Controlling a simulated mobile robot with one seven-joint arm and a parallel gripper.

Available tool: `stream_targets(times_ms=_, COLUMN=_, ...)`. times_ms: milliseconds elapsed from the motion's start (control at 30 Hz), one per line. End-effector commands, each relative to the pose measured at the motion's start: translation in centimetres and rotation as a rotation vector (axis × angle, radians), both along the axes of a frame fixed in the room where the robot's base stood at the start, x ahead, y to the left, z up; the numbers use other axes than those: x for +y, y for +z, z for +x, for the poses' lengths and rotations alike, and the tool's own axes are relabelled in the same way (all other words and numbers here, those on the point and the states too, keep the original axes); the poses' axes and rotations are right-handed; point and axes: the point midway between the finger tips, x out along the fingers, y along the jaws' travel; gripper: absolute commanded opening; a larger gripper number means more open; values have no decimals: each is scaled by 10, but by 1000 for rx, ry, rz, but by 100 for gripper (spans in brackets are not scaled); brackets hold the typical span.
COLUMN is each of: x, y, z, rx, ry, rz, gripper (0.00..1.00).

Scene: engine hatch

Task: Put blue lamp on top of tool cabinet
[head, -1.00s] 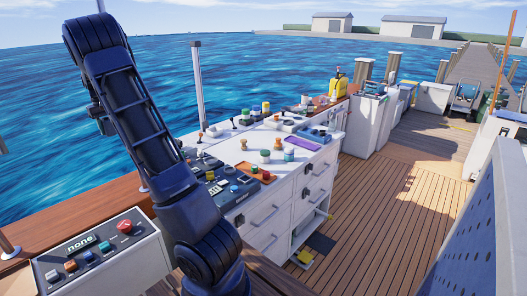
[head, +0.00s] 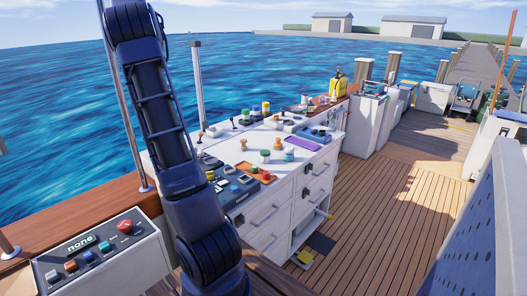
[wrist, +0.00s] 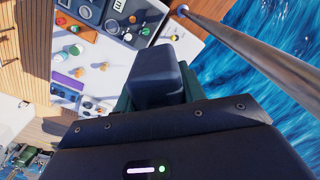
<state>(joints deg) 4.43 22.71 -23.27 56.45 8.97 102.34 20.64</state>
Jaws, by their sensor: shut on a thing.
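In the wrist view my gripper (wrist: 158,100) is shut on a dark blue-grey, box-shaped thing with rounded edges (wrist: 155,72), which I take to be the blue lamp. Its far side is hidden from this camera. It is held up in the air, apart from the surfaces below. In the head view my gripper is out of frame above the top edge. A white cabinet with drawers (head: 288,208) stands in the middle of the head view and looks like the tool cabinet. Its top is crowded with small things.
A white control panel (head: 95,255) with coloured buttons is at lower left. A metal post (head: 198,85) rises behind the cabinet, and a pole (wrist: 240,40) runs close to the held thing in the wrist view. The wooden deck (head: 390,225) at right is mostly clear.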

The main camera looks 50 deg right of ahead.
Motion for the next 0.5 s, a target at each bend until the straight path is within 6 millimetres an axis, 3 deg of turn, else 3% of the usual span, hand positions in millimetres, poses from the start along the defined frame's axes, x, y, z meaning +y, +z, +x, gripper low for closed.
stream_targets(times_ms=33, x=-15, y=9, z=-5, rx=-1, ry=-79, rz=-1, gripper=12)
stream_targets(times_ms=200, x=-47, y=33, z=-20, rx=-2, ry=-294, rz=0, gripper=12)
stream_targets(times_ms=500, x=-82, y=57, z=-38, rx=0, ry=-534, rz=0, gripper=12)
